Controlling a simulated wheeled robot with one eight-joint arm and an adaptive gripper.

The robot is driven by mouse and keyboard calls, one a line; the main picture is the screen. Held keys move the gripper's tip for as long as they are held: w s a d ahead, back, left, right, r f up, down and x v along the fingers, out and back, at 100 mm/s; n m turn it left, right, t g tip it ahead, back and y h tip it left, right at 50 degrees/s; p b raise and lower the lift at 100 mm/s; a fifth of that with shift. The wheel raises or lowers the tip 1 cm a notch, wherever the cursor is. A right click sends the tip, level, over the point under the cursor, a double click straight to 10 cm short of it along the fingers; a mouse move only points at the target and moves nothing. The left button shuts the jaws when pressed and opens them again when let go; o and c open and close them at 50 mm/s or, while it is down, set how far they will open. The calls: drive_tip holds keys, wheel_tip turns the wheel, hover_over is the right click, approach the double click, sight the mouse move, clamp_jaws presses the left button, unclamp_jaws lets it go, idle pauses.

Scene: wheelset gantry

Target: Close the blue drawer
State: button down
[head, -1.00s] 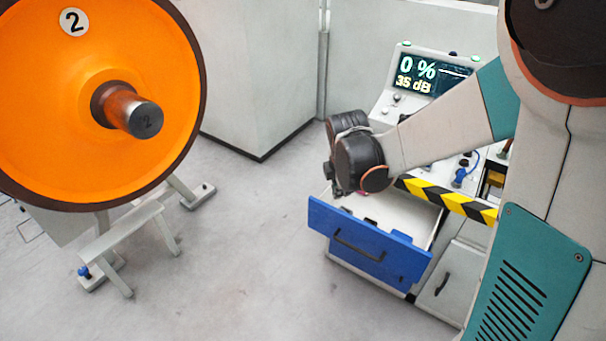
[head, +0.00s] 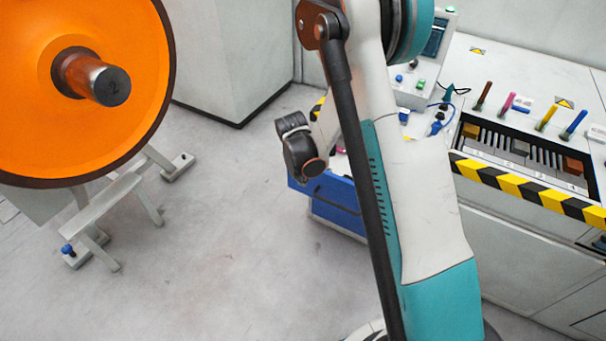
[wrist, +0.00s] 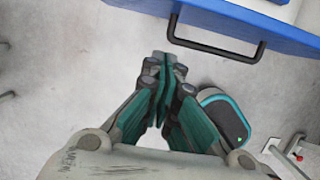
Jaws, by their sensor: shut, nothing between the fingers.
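The blue drawer (head: 332,200) sticks out from the white console, open, in the head view. My arm covers much of its front. In the wrist view the drawer's blue front (wrist: 240,20) crosses the top right, with its black handle (wrist: 215,46) facing me and part of the pale interior behind it. My gripper (wrist: 165,62) is shut and empty, its fingertips together just left of and below the handle in the picture. No contact with the drawer shows. In the head view the fingertips are hidden behind my dark wrist joint.
A large orange wheel (head: 130,120) on a grey stand (head: 110,210) is at left. The console (head: 520,240) carries a striped edge (head: 525,190) and several coloured handles at right. A grey cabinet (head: 225,60) stands behind. The floor between stand and drawer is clear.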

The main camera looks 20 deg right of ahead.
drive_tip(key=w+d+f+b, duration=0.3)
drive_tip(key=d+f, duration=0.1)
drive_tip(key=shift+f, duration=0.3)
drive_tip(key=shift+w, duration=0.15)
